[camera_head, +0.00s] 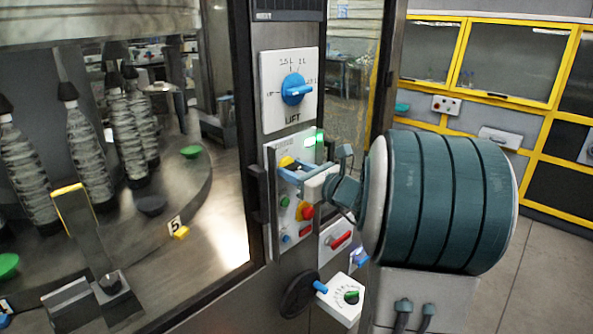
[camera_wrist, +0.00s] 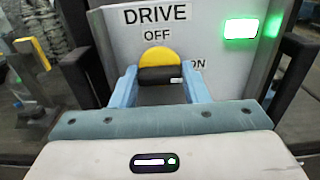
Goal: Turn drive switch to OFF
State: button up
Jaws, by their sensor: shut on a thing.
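The drive switch is a yellow disc with a black handle (camera_wrist: 158,75), on a pale panel marked DRIVE, with OFF above it and ON to its right. The handle lies about level in the wrist view, with a white mark near its right end. In the head view the yellow of the switch (camera_head: 286,161) shows just above my fingers. My gripper (camera_head: 290,172) has its blue fingers at the panel. In the wrist view my gripper (camera_wrist: 161,84) is shut on the handle, one finger at each end. My fingers partly hide the ON label.
A green lamp (camera_head: 319,137) glows right of the switch. The blue LIFT knob (camera_head: 296,89) is above. Below are a red button (camera_head: 307,211), a red-handled switch (camera_head: 340,240) and a dial (camera_head: 349,297). Bottles (camera_head: 89,155) stand behind glass at left.

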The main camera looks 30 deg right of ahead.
jog(key=shift+d+f+b, duration=0.1)
jog(key=shift+f+b, duration=0.05)
jog(key=shift+b, duration=0.3)
jog(key=n+b, duration=1.7)
jog(key=b, duration=1.1)
jog(key=shift+n, duration=0.4)
jog(key=o, duration=1)
jog(key=shift+s, duration=0.1)
jog(key=v, duration=1.3)
jog(key=shift+s+r, duration=0.2)
jog(key=shift+s, duration=0.15)
